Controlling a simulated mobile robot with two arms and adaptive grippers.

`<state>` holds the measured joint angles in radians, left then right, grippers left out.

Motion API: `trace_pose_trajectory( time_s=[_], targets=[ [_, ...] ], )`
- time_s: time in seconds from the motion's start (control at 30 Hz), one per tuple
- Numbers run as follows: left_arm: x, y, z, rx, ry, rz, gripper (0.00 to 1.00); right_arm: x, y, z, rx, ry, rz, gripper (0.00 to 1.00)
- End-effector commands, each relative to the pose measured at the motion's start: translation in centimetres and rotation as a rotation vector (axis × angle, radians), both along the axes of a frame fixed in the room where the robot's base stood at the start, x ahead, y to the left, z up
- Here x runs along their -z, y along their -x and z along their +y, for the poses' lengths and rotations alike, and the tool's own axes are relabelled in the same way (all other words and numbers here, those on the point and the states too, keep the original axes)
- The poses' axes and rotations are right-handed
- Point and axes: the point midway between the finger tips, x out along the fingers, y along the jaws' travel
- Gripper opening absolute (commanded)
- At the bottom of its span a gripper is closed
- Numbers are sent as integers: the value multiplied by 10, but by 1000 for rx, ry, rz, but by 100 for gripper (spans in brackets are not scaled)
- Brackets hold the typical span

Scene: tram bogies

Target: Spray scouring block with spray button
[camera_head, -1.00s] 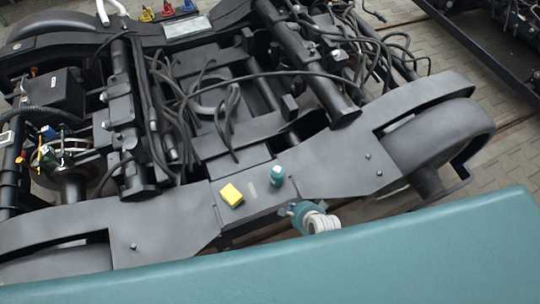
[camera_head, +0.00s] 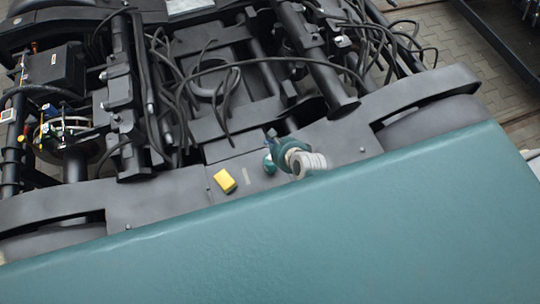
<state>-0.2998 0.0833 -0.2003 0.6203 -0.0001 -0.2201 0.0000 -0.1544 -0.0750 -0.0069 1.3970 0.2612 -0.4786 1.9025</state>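The yellow scouring block (camera_head: 225,181) lies on the grey bogie frame beam in the head view. The bottle's spray button is hidden or too small to make out. My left gripper is not in view.
The bogie frame (camera_head: 160,203) has a flat top around the block. Loose black cables (camera_head: 232,112) hang over the bogie behind the bottle. A wheel (camera_head: 425,125) is at the right, and the paved floor (camera_head: 425,45) shows at the upper right.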

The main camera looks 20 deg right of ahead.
Motion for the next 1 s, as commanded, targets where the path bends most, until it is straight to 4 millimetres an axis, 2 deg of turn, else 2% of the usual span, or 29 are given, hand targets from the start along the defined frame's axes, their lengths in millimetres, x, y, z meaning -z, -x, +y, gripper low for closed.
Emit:
trace_pose_trajectory(
  time_s=[0.27,0.67,0.83,1.0],
  targets=[
    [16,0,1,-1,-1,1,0,16,0,-1,-2,3,0,0],
    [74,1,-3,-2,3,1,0,71,1,-1,-2,3,0,0],
    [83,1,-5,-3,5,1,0,85,0,0,0,1,0,0],
    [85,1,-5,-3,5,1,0,89,0,0,-2,2,-1,0]
  ],
)
